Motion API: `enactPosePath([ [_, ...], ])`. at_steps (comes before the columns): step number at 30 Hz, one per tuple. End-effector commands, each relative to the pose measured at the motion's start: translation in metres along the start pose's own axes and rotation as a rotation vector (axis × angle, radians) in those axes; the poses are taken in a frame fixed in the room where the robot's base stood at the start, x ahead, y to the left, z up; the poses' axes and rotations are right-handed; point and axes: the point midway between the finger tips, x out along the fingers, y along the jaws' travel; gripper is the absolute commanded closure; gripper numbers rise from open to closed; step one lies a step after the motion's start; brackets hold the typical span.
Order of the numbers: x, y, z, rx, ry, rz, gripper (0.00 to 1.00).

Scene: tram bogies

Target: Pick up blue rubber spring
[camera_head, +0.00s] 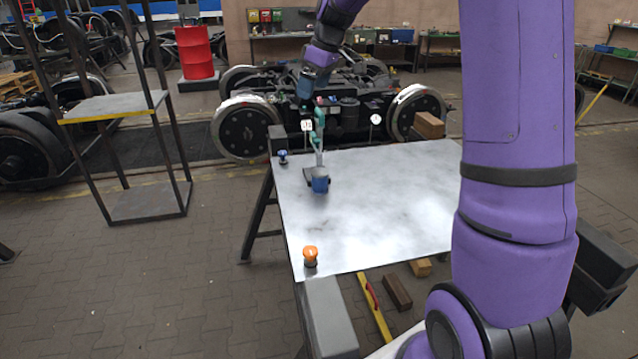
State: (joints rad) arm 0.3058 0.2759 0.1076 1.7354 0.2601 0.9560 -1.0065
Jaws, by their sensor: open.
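The blue rubber spring (320,185) is a small dark blue block-like piece standing on the pale metal table top (390,205), near its left side. My gripper (319,171) points down right over it, with dark finger parts close to the spring's upper edge and sides. The jaws are open. At this size I cannot tell whether the fingers touch the spring. The spring's far side is hidden.
An orange-topped knob (310,255) stands at the table's near left corner, and a small blue knob (282,157) at the far left. A brown block (429,124) lies at the far right. The middle of the table is clear. A wheeled bogie (345,105) stands behind.

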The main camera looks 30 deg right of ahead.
Motion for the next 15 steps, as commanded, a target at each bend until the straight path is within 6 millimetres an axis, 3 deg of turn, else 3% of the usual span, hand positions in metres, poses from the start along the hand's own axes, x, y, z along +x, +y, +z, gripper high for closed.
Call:
enactPosePath([
  [1,0.017,0.019,-0.002,-0.016,0.003,-0.018,0.00],
  [7,0.077,0.085,-0.005,-0.114,0.037,-0.075,0.00],
  [15,0.170,0.166,0.015,-0.233,0.110,-0.137,0.00],
])
